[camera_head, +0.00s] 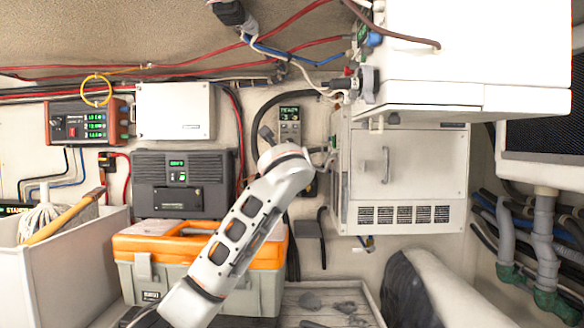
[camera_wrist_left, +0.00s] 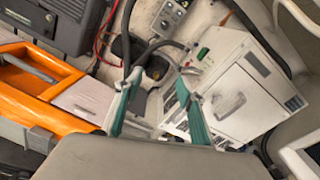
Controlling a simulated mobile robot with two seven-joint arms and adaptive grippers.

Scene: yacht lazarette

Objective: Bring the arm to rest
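My left arm (camera_head: 235,235) rises from the bottom of the head view, in front of the orange-lidded toolbox, and ends at a rounded white joint below the handheld meter on the wall. The gripper itself is mostly hidden behind that joint in the head view. In the left wrist view my left gripper (camera_wrist_left: 157,85) shows two teal fingers spread wide apart. Nothing is held between them. A white cabinet (camera_wrist_left: 235,95) and dark hoses lie beyond the fingers. My right gripper shows in neither view.
The toolbox (camera_head: 140,245) stands beside my arm. A white bin (camera_head: 75,270) with a mop is at left. A white vented cabinet (camera_head: 420,170) is to the right, under a large overhanging white box (camera_head: 470,50). Cables and pipes line the walls.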

